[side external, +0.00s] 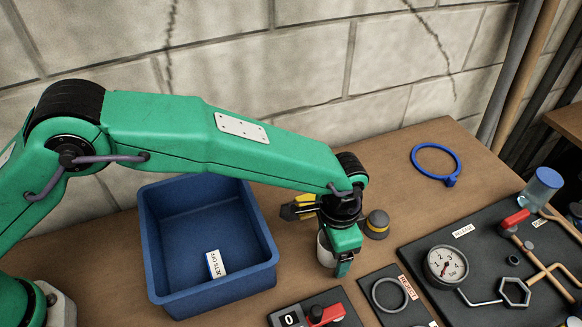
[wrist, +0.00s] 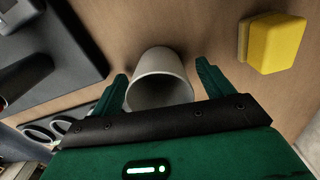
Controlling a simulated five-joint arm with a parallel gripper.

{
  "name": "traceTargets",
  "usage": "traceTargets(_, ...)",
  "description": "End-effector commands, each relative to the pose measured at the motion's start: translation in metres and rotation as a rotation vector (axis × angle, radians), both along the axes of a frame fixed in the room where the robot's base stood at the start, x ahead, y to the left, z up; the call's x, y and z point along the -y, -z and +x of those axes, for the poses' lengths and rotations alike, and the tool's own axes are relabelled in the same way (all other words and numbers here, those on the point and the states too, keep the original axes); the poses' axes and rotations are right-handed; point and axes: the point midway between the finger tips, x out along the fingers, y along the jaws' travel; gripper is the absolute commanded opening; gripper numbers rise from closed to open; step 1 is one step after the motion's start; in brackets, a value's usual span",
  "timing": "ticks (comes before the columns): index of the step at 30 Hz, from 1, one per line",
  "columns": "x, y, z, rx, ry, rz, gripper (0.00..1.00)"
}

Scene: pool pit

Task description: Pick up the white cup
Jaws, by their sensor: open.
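The white cup (wrist: 160,62) stands on the wooden table between the two fingers of my gripper (wrist: 162,85) in the wrist view. The fingers are apart, one on each side of the cup, and I cannot tell whether either touches it. In the side external view the cup (side external: 323,250) is partly hidden behind my green gripper (side external: 340,258). My gripper is low over the table, just right of the blue bin.
A blue bin (side external: 212,297) holding a small labelled block (side external: 215,264) stands left. A yellow block (wrist: 274,42) and a grey knob-like object (side external: 377,222) are close by. A black gauge panel (side external: 425,254) lies right. A blue ring (side external: 459,163) lies behind on bare table.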

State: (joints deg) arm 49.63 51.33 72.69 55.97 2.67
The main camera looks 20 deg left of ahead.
Motion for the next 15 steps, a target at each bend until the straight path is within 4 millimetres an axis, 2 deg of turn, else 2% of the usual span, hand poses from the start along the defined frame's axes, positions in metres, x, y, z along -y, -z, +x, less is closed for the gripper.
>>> traceTargets(7, 0.0000, -0.0002, 0.0000, 0.000, 0.000, 0.000, 0.80)
traceTargets(8, 0.0000, -0.0002, 0.0000, 0.000, 0.000, 0.000, 0.76)
traceTargets(14, 0.0000, -0.0003, 0.0000, 0.000, 0.000, 0.000, 0.36)
traceTargets(15, 0.0000, -0.0003, 0.0000, 0.000, 0.000, 0.000, 0.33)
